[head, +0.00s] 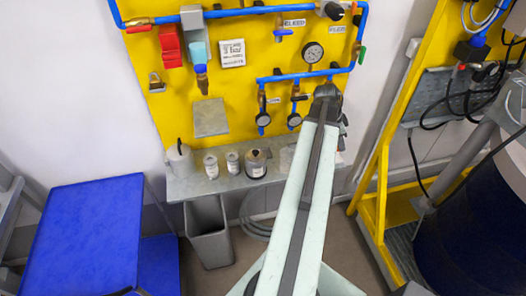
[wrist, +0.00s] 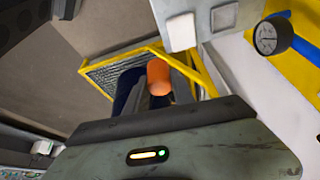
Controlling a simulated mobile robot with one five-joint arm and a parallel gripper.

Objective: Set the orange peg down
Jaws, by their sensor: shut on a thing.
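The orange peg (wrist: 158,74) shows in the wrist view, upright in the picture between the two grey fingers of my gripper (wrist: 158,92). My gripper is shut on it, and the fingers and gripper body hide its lower part. I cannot see any surface touching the peg. In the head view my arm reaches forward to the yellow panel, and its far end hides the gripper and the peg.
A grey shelf (head: 205,187) under the yellow panel (head: 240,95) carries several bottles. Pipes and gauges stick out from the panel. A blue table (head: 85,235) is at left, a grey bin (head: 208,240) below the shelf, and a yellow frame (head: 378,180) and dark drum (head: 470,235) at right.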

